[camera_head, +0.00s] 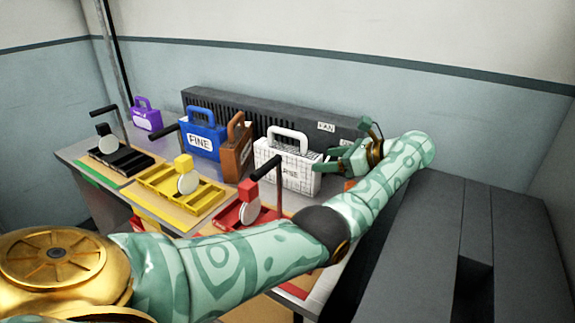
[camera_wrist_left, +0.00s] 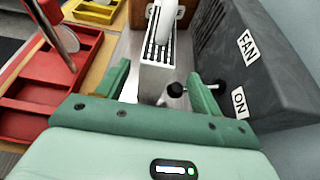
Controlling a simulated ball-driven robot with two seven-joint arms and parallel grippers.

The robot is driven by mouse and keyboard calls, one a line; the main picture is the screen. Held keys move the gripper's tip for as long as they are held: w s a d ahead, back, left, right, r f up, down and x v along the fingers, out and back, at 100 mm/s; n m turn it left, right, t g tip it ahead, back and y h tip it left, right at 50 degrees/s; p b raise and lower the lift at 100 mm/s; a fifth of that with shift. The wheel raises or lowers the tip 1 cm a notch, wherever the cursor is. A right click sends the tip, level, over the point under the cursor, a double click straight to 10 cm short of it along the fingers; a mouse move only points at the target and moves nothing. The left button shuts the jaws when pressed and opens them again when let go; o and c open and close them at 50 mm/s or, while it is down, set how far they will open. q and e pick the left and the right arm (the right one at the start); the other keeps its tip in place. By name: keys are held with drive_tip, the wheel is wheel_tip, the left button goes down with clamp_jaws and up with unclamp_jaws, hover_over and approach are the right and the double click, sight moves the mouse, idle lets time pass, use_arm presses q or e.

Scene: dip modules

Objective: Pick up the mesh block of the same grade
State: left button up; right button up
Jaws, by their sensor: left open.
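A white block with a black mesh pattern (camera_head: 268,155) and a white handle stands upright on the bench. Its front label is partly hidden. A blue block (camera_head: 215,138) marked FINE stands further left, with a brown block (camera_head: 236,150) beside it. A small purple block (camera_head: 145,118) stands at the far left. My left gripper (camera_head: 343,152) is open and empty at the right end of the white block. In the left wrist view the white block (camera_wrist_left: 160,77) lies ahead of the open left fingers (camera_wrist_left: 162,90), roughly between them. My right gripper is out of view.
Black (camera_head: 118,158), yellow (camera_head: 180,190) and red (camera_head: 232,217) trays line the bench front, each with a post and lever. A long dark grey vented unit (camera_head: 345,137) labelled FAN and ON runs behind the blocks. A black-tipped knob (camera_wrist_left: 176,90) sits near the left fingers.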

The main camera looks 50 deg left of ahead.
sight(307, 164)
use_arm(q)
drive_tip(key=shift+s+a+f, duration=0.2)
drive_tip(key=shift+a+f, duration=0.05)
drive_tip(key=shift+a, duration=0.35)
drive_tip(key=shift+s+a+f, duration=0.1)
drive_tip(key=shift+a, duration=0.15)
drive_tip(key=x, duration=0.5)
drive_tip(key=shift+s+d+f, duration=0.15)
drive_tip(key=shift+f, duration=0.2)
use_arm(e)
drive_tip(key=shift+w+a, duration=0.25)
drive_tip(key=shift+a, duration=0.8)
use_arm(q)
clamp_jaws()
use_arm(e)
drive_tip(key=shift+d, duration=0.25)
